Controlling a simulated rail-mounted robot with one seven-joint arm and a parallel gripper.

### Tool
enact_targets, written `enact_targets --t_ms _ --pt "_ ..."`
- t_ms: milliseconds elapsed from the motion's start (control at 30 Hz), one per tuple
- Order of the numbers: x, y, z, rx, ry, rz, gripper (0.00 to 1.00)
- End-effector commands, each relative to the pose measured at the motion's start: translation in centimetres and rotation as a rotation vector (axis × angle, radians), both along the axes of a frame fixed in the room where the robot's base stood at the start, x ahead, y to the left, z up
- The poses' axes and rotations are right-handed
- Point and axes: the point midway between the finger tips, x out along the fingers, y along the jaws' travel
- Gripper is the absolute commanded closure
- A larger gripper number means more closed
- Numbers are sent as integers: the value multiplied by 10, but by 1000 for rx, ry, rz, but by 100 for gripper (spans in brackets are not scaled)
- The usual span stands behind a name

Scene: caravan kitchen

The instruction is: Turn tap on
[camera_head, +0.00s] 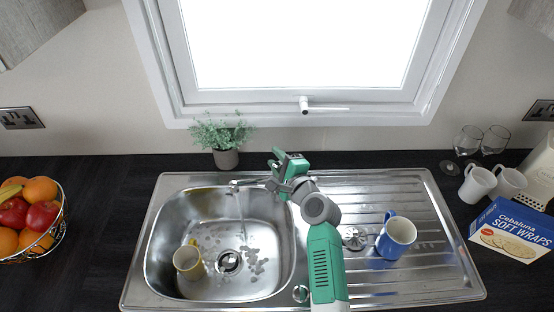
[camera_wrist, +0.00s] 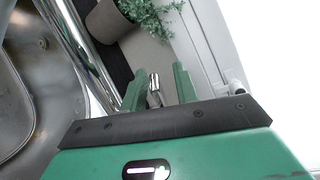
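The chrome tap (camera_head: 248,182) stands at the back edge of the sink, its spout reaching left over the bowl. A thin stream of water (camera_head: 241,215) falls from the spout end, and wet patches lie on the bowl floor. My gripper (camera_head: 279,168) is at the tap's base, partly hiding it. In the wrist view, the two green fingers of my gripper (camera_wrist: 160,80) are apart, with a small chrome lever (camera_wrist: 154,88) between them. Gaps show beside the lever; contact cannot be told. The chrome spout (camera_wrist: 85,50) passes left of the fingers.
A blue mug (camera_head: 396,237) stands on the drainer. A potted plant (camera_head: 225,158) is behind the tap, close to the window frame (camera_head: 300,115). A fruit basket (camera_head: 45,240) stands left.

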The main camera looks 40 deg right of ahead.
Motion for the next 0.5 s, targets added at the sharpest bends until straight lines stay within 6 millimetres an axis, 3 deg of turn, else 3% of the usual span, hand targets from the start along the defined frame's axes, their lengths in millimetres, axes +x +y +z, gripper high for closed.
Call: enact_targets --t_ms 167,500 --pt "-10 2 0 -1 1 0 70" --pt "-69 14 9 -1 1 -1 70"
